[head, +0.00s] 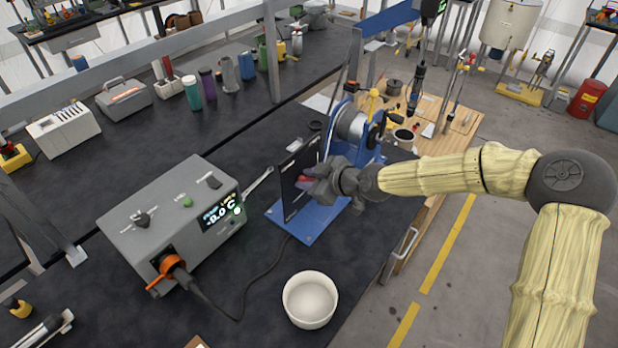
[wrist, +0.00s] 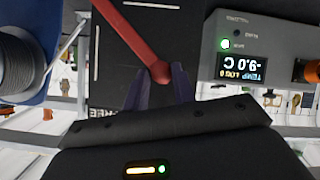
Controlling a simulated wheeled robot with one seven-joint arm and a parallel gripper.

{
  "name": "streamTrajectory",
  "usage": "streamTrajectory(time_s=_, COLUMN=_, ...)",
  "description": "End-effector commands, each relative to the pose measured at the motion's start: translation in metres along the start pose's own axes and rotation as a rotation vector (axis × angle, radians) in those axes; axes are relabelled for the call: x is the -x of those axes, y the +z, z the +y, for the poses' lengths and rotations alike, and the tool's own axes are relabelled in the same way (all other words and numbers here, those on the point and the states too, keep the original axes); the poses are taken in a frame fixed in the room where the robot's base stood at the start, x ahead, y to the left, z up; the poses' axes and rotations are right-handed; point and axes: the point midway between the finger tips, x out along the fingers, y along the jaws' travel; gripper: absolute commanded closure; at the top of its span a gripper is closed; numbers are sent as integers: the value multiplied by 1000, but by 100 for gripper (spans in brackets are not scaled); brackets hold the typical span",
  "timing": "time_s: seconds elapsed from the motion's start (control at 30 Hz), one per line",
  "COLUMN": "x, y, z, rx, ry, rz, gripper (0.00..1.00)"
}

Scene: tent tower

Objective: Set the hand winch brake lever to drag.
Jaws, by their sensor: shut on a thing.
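The hand winch has a blue base (head: 291,226), a cable drum (head: 350,124) and an upright black plate (head: 310,157). In the wrist view, the red brake lever (wrist: 130,35) runs across the black plate (wrist: 107,75) from the top to a round knob (wrist: 160,72). My gripper (wrist: 159,76) is shut on the lever's knob end, one dark finger on each side. In the head view, my gripper (head: 317,184) is at the plate and hides most of the lever.
A grey temperature box (head: 165,195) with an orange connector and cable stands left of the winch. A white bowl (head: 310,299) is in front. Bottles and a toolbox (head: 124,95) stand behind. A wooden bench (head: 455,107) is at the right.

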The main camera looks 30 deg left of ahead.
Motion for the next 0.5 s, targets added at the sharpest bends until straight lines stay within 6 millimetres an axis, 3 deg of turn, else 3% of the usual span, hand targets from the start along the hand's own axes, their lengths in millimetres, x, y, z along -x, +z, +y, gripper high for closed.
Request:
streamTrajectory(time_s=0.13, x=-1, y=3, z=-4, rx=-5, ry=-9, rz=-5, gripper=100)
streamTrajectory(time_s=0.17, x=-1, y=3, z=-4, rx=-5, ry=-9, rz=-6, gripper=70)
streamTrajectory(time_s=0.23, x=-1, y=2, z=-3, rx=-5, ry=-8, rz=-5, gripper=56)
streamTrajectory(time_s=0.5, x=0, y=1, z=-1, rx=-1, ry=-3, rz=-2, gripper=56)
